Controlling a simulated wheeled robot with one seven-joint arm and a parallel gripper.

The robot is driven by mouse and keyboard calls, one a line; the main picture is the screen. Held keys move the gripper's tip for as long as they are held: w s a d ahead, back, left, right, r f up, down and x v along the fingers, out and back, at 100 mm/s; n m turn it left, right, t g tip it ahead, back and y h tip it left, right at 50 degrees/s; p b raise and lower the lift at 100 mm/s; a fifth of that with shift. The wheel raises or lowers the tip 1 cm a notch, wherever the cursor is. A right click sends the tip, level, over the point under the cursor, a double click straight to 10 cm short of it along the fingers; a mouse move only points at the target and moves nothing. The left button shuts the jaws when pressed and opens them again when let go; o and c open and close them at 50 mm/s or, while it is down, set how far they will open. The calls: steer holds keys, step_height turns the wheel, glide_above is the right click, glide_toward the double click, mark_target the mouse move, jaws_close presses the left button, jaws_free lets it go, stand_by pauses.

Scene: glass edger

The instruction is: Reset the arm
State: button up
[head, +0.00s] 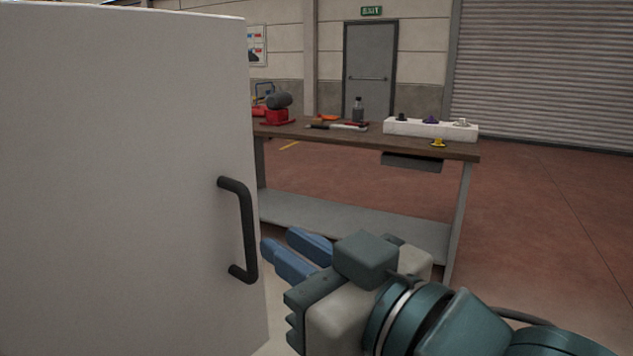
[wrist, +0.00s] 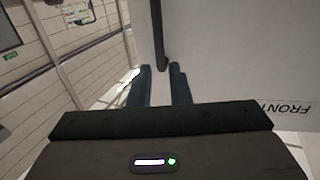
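My gripper (head: 290,256) is at the lower middle of the head view, its blue fingers pointing left toward a white panel (head: 120,170). The panel has a dark bar handle (head: 246,230) near its right edge. In the wrist view the two fingers (wrist: 162,86) stand apart with a gap between them, and the handle (wrist: 160,45) shows ahead of that gap. The fingers look empty. In the head view the fingertips are close to the right of the handle; I cannot tell whether they touch it.
A workbench (head: 370,140) stands behind, carrying a red tool (head: 278,112), a dark bottle (head: 358,109) and a white holder block (head: 430,129). A grey door (head: 369,70) and a roller shutter (head: 545,70) are at the back. The red floor (head: 550,210) on the right is clear.

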mark_target(250, 222)
steer(key=shift+x, duration=4.2)
steer(key=shift+f, duration=0.1)
